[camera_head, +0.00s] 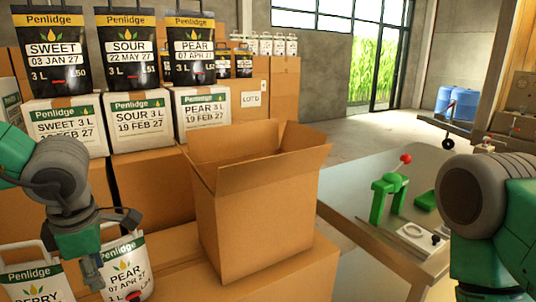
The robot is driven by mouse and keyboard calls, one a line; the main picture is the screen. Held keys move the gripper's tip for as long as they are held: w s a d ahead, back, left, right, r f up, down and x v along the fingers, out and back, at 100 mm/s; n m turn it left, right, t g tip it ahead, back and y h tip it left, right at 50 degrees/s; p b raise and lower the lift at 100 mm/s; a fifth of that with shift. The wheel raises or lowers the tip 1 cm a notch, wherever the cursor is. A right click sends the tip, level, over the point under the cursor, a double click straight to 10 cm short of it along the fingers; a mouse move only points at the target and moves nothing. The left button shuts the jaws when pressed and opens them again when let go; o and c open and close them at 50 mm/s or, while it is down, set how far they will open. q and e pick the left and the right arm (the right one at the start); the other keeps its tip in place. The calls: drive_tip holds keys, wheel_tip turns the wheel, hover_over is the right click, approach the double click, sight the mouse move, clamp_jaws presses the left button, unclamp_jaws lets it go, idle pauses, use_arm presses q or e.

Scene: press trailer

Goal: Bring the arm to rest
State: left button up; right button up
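My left arm (60,170) comes in from the left, green with grey joints. My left gripper (91,274) points down at the lower left, between two white Penlidge pouches. The pear pouch (128,270) is to its right and the berry pouch (36,284) to its left. The gripper shows nearly edge-on, so I cannot tell whether it is open or touches a pouch. My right arm (480,200) shows at the right edge as a grey joint and green links; its gripper is out of view.
An open, seemingly empty cardboard box (255,220) stands in the middle on other cartons. Black pouches (122,48) and white cartons (65,122) line the back left. A metal table (350,185) with a green lever device (388,195) is at right. Open floor lies behind.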

use_arm(q)
drive_tip(key=s+f+m+t+y, duration=0.1)
drive_tip(key=s+f+m, duration=0.2)
drive_tip(key=f+m, duration=0.6)
drive_tip(key=s+f+m+t+y, duration=0.1)
drive_tip(key=s+f+m+t, duration=0.3)
drive_tip(key=f, duration=0.8)
drive_tip(key=s+d+f+m+g+h, duration=0.2)
drive_tip(key=s+f+m+g, duration=0.15)
drive_tip(key=s+m, duration=0.35)
drive_tip(key=s+d+f+m+g+h, duration=0.1)
drive_tip(key=s+f+m+g, duration=0.1)
drive_tip(key=s+f+m, duration=0.5)
wheel_tip(320, 180, down, 6)
drive_tip(key=s+n+b, duration=0.1)
drive_tip(key=s+b, duration=0.1)
drive_tip(key=b, duration=0.5)
drive_tip(key=shift+s+n, duration=0.2)
drive_tip(key=shift+n, duration=0.2)
use_arm(e)
wheel_tip(320, 180, down, 8)
drive_tip(key=shift+s+d+r, duration=0.15)
drive_tip(key=shift+r, duration=0.1)
use_arm(q)
drive_tip(key=shift+d, duration=0.2)
use_arm(e)
drive_tip(key=shift+d+f, duration=0.1)
drive_tip(key=shift+d, duration=0.2)
